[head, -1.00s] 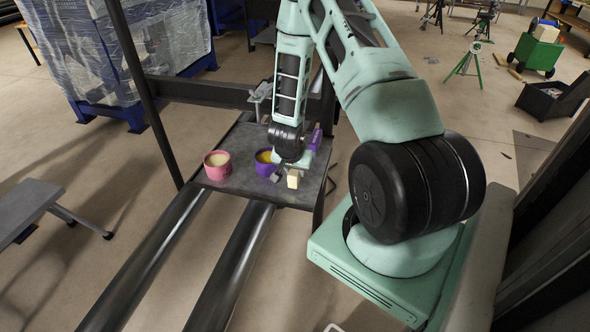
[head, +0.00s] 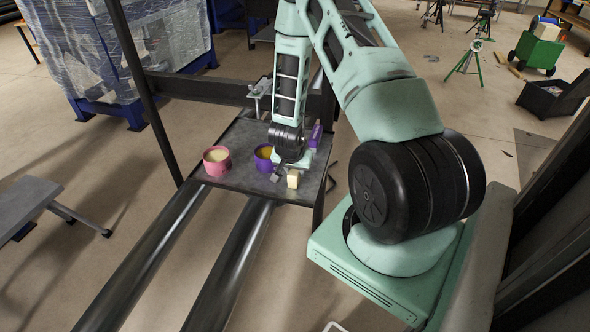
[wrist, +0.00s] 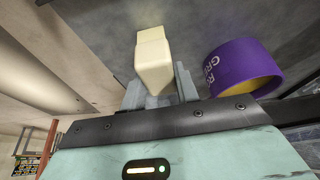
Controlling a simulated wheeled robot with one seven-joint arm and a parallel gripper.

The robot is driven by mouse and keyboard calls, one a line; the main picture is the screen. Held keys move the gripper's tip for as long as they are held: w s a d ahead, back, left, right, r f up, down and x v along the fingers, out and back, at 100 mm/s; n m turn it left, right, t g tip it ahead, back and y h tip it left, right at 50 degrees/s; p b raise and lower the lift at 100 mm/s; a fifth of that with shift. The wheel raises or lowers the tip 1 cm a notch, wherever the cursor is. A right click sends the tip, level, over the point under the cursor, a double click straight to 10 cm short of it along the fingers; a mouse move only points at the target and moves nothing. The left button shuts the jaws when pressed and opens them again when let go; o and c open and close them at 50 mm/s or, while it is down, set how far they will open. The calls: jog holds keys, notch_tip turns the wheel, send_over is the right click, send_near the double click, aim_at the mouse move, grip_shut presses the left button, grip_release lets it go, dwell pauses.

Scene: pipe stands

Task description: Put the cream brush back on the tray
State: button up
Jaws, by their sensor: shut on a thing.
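The cream brush (wrist: 153,58) is a pale block in the wrist view, between the two grey fingers of my gripper (wrist: 160,92). In the head view the brush (head: 293,178) shows as a small cream block at the tray's near right part. My gripper (head: 284,179) is shut on it, just over the grey tray (head: 235,177). I cannot tell whether the brush touches the tray. A purple pot (head: 263,157) with yellow contents stands on the tray to the left of the gripper; it also shows in the wrist view (wrist: 242,68).
A pink pot (head: 217,161) with cream contents stands at the tray's left. A dark post (head: 146,95) rises by its left edge, and two large pipes (head: 232,262) run below its near edge. A clamp (head: 261,90) sits on the dark beam behind.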

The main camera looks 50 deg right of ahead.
aim_at(293, 173)
jog(key=o, duration=1.2)
jog(key=shift+c, duration=0.2)
jog(key=p+v, duration=0.3)
jog(key=v, duration=0.2)
jog(key=shift+p, duration=0.3)
jog(key=shift+r, duration=0.15)
jog(key=p+v, duration=0.2)
jog(key=v, duration=1.5)
jog(key=shift+p, duration=0.4)
